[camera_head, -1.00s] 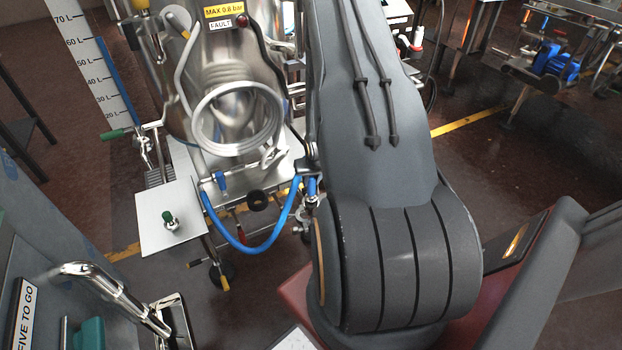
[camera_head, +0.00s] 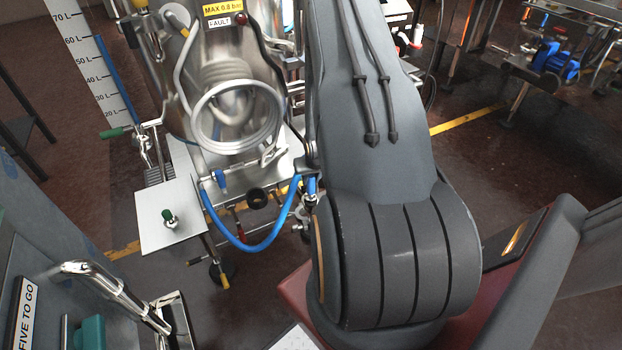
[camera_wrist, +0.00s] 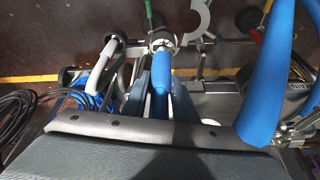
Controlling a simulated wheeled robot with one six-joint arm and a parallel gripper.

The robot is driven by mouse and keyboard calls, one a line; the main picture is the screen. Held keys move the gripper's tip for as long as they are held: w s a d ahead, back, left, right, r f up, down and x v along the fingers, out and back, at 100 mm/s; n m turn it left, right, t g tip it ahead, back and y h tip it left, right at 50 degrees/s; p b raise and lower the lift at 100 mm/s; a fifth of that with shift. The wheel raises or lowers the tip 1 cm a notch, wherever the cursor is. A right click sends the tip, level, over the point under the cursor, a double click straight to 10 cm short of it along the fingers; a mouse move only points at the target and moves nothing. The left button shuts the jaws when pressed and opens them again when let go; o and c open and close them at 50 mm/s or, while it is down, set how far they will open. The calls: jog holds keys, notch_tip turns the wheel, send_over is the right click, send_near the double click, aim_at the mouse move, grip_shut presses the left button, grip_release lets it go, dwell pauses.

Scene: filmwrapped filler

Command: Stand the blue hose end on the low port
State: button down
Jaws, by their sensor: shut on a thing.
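The blue hose (camera_head: 250,248) hangs in a loop in front of the steel tank in the head view, and a large stretch of it (camera_wrist: 270,75) crosses the right of the wrist view. My gripper (camera_wrist: 161,90) is shut on the blue hose end (camera_wrist: 161,72), one finger on each side. In the head view the hose end (camera_head: 311,186) shows beside my arm, which hides most of my gripper. A metal fitting (camera_wrist: 161,42), possibly the low port, lies just beyond the hose end's tip. I cannot tell whether they touch.
A white plate (camera_head: 155,230) with a green-topped fitting is at left. A chrome pipe (camera_head: 110,285) rises at the lower left. Cables and blue hose (camera_wrist: 95,100) lie left of my gripper in the wrist view.

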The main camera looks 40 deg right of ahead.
jog(key=shift+f, duration=0.1)
jog(key=shift+f+b, duration=0.35)
jog(key=shift+f, duration=0.2)
jog(key=shift+f, duration=0.15)
jog(key=shift+f, duration=0.3)
jog(key=shift+f+b, duration=0.15)
jog(key=shift+b, duration=0.15)
dwell(0.8)
jog(key=c, duration=1.4)
grip_release()
jog(key=shift+o, duration=0.2)
jog(key=shift+v, duration=3.9)
